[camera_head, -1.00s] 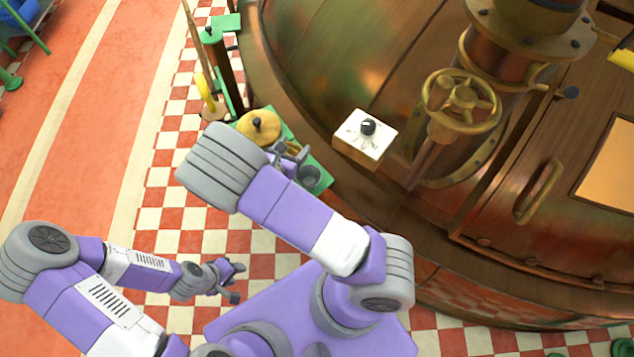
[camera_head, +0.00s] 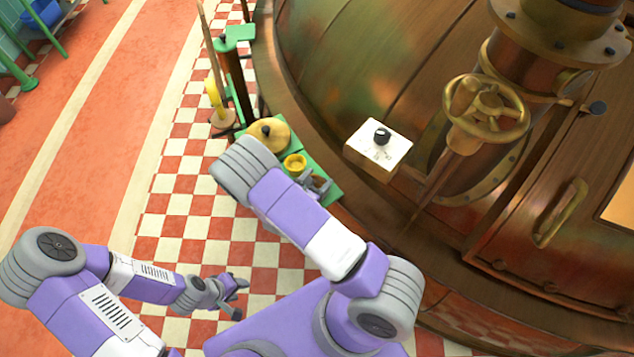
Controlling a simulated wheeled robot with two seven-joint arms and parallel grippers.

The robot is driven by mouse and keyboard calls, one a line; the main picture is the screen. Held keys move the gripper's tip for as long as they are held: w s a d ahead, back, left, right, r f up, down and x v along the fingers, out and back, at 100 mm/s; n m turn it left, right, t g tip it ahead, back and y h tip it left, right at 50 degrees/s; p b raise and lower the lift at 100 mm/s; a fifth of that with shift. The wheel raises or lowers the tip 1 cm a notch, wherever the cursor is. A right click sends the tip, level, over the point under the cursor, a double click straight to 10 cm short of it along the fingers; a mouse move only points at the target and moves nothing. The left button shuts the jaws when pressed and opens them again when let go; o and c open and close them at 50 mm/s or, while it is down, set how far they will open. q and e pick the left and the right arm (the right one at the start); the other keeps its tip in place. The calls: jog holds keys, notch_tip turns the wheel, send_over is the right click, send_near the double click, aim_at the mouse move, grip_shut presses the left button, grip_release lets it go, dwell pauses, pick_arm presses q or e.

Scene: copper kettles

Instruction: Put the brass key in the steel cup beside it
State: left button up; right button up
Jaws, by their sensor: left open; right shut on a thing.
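My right gripper (camera_head: 318,184) is over the right part of a green stand (camera_head: 331,199) beside the copper kettle. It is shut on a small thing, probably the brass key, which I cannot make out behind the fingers. The steel cup cannot be told apart from the grey gripper here; it seems to be hidden by it or right at it. Whether the key is above or inside the cup cannot be seen. My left gripper (camera_head: 236,296) is open and empty, low over the checkered floor, well apart from the stand.
A small yellow cup-like dish (camera_head: 294,163) and a round brass lid with a dark knob (camera_head: 269,134) are on the green stand, left of my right gripper. The copper kettle (camera_head: 400,80) rises behind, with a white dial box (camera_head: 379,146) and a brass handwheel (camera_head: 486,109).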

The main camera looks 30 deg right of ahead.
jog(key=shift+f, duration=0.35)
jog(key=shift+r, duration=0.1)
jog(key=o, duration=0.8)
jog(key=shift+f, duration=0.2)
jog(key=shift+c, duration=0.2)
jog(key=o, duration=0.5)
jog(key=shift+c, duration=0.2)
